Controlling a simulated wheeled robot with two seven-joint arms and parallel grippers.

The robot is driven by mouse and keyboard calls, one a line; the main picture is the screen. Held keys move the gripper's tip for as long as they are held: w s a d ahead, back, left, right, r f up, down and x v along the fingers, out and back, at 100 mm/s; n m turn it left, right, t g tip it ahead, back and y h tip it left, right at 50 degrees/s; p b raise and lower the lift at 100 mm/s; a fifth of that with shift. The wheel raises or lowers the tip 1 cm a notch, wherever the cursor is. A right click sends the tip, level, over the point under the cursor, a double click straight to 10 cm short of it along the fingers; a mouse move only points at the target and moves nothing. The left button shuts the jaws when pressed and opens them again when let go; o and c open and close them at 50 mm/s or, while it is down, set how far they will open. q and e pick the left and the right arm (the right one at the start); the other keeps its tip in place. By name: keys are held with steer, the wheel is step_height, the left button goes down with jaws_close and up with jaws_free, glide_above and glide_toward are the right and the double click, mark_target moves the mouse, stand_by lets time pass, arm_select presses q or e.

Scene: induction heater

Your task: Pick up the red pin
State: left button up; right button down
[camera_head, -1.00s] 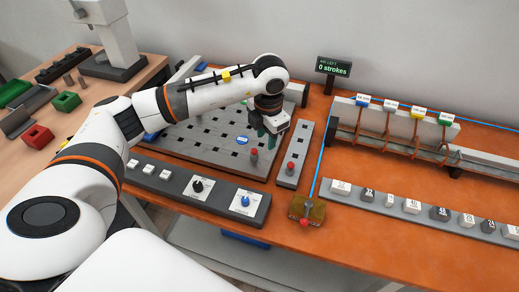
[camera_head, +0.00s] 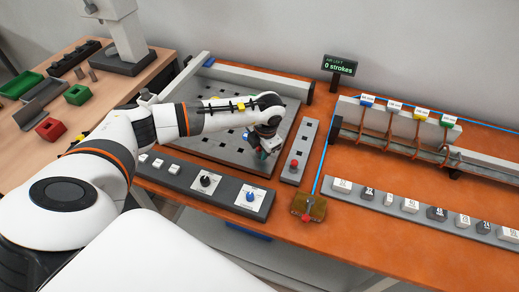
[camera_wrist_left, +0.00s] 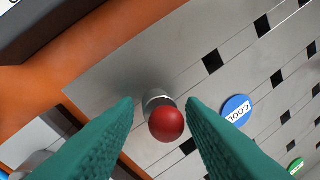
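A pin with a round red head (camera_wrist_left: 166,124) and a grey metal shaft stands on the slotted grey plate in the left wrist view. It lies between the green fingertips of my left gripper (camera_wrist_left: 160,104), which is open with a gap on both sides of the head. In the head view my left gripper (camera_head: 266,149) is low over the near right part of the slotted plate (camera_head: 215,148) and hides this pin. A second red-headed pin (camera_head: 294,164) stands on the narrow grey strip to the right. My right gripper is not in view.
A control panel (camera_head: 180,180) with buttons and two knobs lies along the near edge. A small brass-coloured block (camera_head: 309,207), a row of weights (camera_head: 410,207) and a rack with coloured tags (camera_head: 395,125) are to the right. A display (camera_head: 340,66) reads "0 strokes".

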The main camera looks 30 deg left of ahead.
arm_select(q)
steer(key=shift+f, duration=0.3)
jaws_close()
